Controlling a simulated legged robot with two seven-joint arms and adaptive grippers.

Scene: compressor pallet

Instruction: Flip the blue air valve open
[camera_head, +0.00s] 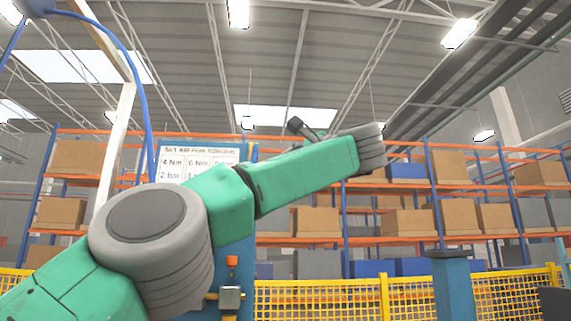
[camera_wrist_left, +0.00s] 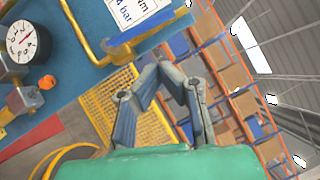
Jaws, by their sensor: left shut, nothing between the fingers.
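In the left wrist view, a blue strip (camera_wrist_left: 150,33) runs by the end of a bent yellow pipe (camera_wrist_left: 80,35), below the sign. It may be the blue valve's handle, but I cannot tell for sure. My left gripper (camera_wrist_left: 158,72) is shut and empty; its fingertips appear below and to the right of this strip, and I cannot see contact. In the head view, my green left arm crosses the blue panel (camera_head: 237,255) and hides much of it. Only a dark bit of the gripper shows above the arm. My right gripper is out of view.
A pressure gauge (camera_wrist_left: 22,42) and an orange knob (camera_wrist_left: 47,82) sit on the panel. A torque sign (camera_head: 200,155) is partly behind my arm. A blue hose (camera_head: 143,90) hangs at left. Yellow fencing (camera_head: 320,300) and box shelves (camera_head: 405,222) stand behind.

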